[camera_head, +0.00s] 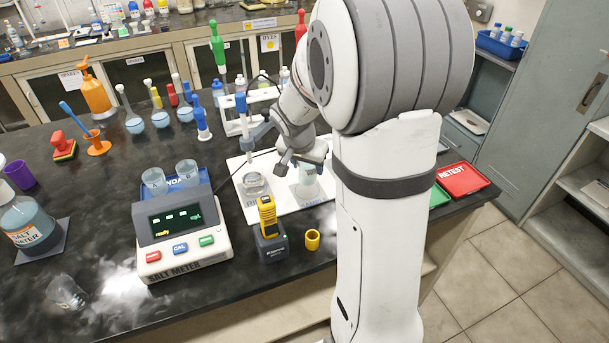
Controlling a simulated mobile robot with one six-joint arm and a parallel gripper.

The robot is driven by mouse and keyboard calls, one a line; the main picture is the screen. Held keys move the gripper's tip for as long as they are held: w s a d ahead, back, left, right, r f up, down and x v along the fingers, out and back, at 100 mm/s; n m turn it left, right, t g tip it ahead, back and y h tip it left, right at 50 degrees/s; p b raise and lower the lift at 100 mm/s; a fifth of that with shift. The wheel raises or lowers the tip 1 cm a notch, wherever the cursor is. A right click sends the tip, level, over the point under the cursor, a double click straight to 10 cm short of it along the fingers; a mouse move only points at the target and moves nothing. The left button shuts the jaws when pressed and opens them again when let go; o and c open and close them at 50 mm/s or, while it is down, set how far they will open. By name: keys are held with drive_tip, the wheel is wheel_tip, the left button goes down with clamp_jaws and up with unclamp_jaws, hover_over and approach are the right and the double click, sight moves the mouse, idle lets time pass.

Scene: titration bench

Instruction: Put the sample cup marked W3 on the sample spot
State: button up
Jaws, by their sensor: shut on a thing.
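My gripper (303,158) is over the white board (290,207) in the middle of the bench. It is shut on a clear cup (308,183), which is at or just above the right part of the board. I cannot tell whether the cup touches the board, and no W3 mark is readable on it. Blue lettering on the board in front of this cup is partly hidden by my arm. Another clear cup or dish (254,184) stands on the left part of the board.
Left of the board are the salt meter (182,237) and a blue tray (204,178) with two clear cups (187,172). A yellow and black handheld device (268,222) and a yellow ring (312,240) stand in front. A red RETEST tray (463,180) lies right.

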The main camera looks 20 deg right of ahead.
sight(307, 173)
drive_tip(key=shift+f, duration=1.7)
drive_tip(key=shift+f, duration=0.15)
drive_tip(key=o, duration=1)
drive_tip(key=shift+r, duration=0.3)
drive_tip(key=v, duration=1.1)
drive_tip(key=shift+s+a+r, duration=0.15)
drive_tip(key=shift+a+r, duration=0.05)
drive_tip(key=shift+r, duration=0.1)
